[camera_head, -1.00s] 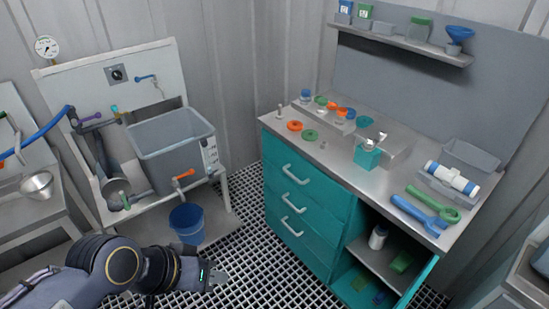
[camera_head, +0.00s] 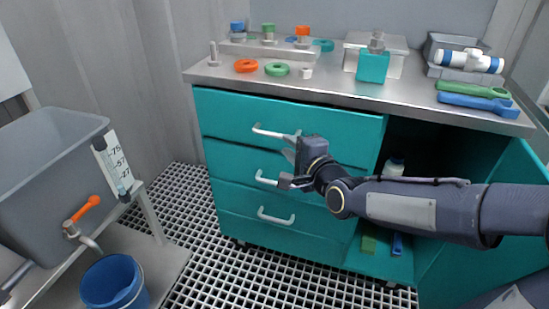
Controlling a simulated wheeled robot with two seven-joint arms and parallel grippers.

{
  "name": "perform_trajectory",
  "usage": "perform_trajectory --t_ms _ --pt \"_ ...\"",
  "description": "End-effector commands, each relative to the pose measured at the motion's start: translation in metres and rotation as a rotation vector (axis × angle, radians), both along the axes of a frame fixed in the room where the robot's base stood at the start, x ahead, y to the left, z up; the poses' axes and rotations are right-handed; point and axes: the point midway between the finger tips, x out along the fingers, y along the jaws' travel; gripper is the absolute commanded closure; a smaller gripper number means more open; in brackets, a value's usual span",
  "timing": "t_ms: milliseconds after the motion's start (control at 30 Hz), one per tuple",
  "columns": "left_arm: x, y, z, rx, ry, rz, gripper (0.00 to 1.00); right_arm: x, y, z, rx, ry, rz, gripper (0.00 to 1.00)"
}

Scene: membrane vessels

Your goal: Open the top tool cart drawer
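The teal tool cart has three drawers with pale bar handles on its front. The top drawer (camera_head: 228,113) looks shut, and its handle (camera_head: 268,133) shows just up and left of my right gripper. My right gripper (camera_head: 286,168) comes in from the right with its fingers pointing left. Its two fingers are apart, with nothing seen between them. The upper finger overlaps the right end of the top handle in the picture; I cannot tell whether they touch. The lower finger is beside the right end of the middle handle (camera_head: 266,181). My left gripper is out of view.
The cart's metal top (camera_head: 330,88) holds rings, a teal block (camera_head: 373,66) and wrenches (camera_head: 475,97). An open shelf compartment is right of the drawers, partly behind my arm. A grey tank (camera_head: 50,165) and a blue bucket (camera_head: 113,282) stand left. The grated floor before the drawers is clear.

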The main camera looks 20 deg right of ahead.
Motion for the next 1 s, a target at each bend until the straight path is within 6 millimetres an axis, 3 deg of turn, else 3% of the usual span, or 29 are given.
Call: perform_trajectory --t_ms 533,933,1000 --pt "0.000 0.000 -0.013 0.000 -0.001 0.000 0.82 0.069 0.015 -0.012 0.029 -0.011 -0.003 0.78" --pt "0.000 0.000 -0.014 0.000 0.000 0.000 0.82 0.078 0.016 -0.013 0.026 -0.011 -0.005 0.78" --pt "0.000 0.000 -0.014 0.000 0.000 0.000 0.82 0.078 0.016 -0.013 0.026 -0.011 -0.005 0.88"
